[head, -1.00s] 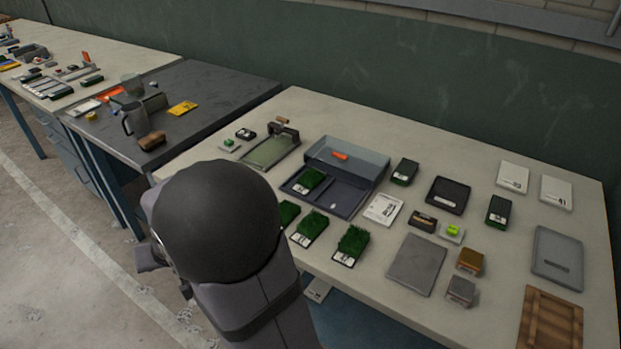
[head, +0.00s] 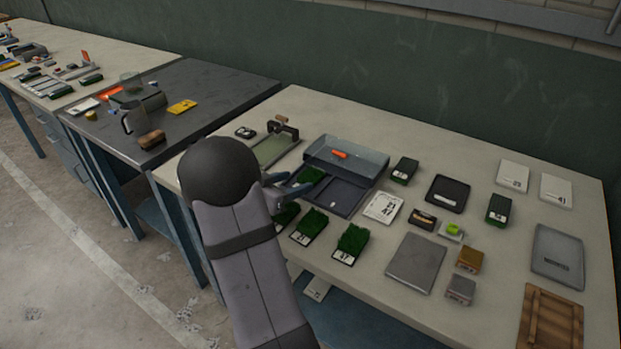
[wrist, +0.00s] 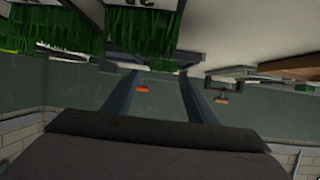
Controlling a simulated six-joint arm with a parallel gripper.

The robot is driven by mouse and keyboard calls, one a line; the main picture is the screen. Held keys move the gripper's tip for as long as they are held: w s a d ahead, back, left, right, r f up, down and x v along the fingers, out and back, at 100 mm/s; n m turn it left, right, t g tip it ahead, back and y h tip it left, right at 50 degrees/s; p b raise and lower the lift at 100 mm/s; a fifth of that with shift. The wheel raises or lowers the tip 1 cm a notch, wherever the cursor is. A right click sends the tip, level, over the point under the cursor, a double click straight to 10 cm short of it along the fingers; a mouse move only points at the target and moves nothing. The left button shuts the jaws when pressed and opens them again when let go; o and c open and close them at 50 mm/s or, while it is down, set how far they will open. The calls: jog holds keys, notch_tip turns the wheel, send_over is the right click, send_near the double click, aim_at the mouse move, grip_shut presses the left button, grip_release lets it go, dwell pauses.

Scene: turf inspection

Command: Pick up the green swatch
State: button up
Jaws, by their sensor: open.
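Several green turf swatches with white label strips lie on the pale bench. In the head view, one swatch (head: 353,240) and another (head: 310,224) lie near the front edge. A third (head: 283,217) is partly hidden by my arm. A further swatch (head: 304,175) lies in the blue-grey tray (head: 345,196), partly covered by my gripper (head: 302,185). My gripper is open over the tray's near left side, its fingers apart. In the wrist view the open fingers (wrist: 160,72) point towards the top, with large turf swatches (wrist: 50,28) close at upper left. I see nothing held.
A clamp-like device (head: 277,142) stands behind left. A wooden crate (head: 551,319) is at far right.

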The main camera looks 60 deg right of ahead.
aim_at(310, 175)
jog(key=shift+w+p+x, duration=0.15)
jog(key=shift+p+x, duration=0.05)
jog(key=shift+x, duration=1.55)
jog(key=shift+w+p+x, duration=0.15)
jog(key=shift+p+x, duration=0.05)
jog(key=shift+x, duration=1.6)
jog(key=shift+r, duration=0.2)
jog(key=c, duration=0.8)
